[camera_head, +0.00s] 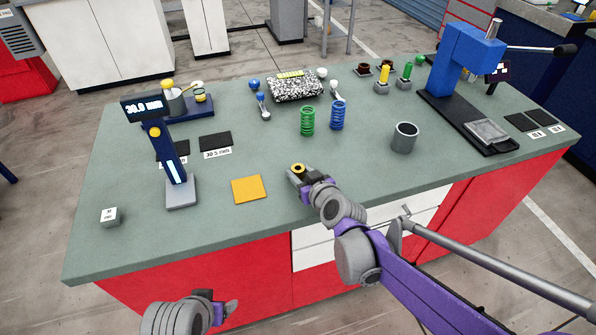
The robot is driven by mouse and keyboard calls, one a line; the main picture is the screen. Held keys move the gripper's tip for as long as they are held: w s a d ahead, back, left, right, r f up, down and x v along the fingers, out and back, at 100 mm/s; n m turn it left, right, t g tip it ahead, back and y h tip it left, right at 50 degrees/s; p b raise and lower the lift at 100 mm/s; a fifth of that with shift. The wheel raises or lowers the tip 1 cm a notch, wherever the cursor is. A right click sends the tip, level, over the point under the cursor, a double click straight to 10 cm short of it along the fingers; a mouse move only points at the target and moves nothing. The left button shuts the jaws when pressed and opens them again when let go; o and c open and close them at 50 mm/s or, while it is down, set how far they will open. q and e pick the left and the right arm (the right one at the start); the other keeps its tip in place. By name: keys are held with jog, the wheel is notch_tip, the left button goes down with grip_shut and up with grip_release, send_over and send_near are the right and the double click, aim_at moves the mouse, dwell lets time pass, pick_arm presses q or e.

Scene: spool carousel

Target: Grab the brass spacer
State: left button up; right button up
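The brass spacer (298,168) shows as a small gold ring with a dark hole, near the middle of the green table. My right gripper (297,176) is right at it, with the ring at its fingertips. I cannot tell whether the fingers are clamped on the ring or only around it, nor whether the ring touches the table. My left gripper (231,309) is low, in front of the table's red front and well away from the spacer. Its fingers are seen too much from the side to tell their opening.
An orange square (249,189) and a gauge stand (176,170) reading 30.9 mm are left of my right gripper. Green (307,121) and blue (337,115) springs and a grey cup (404,137) stand behind it. A blue press (466,62) is at right. The front-left table is mostly clear.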

grip_shut()
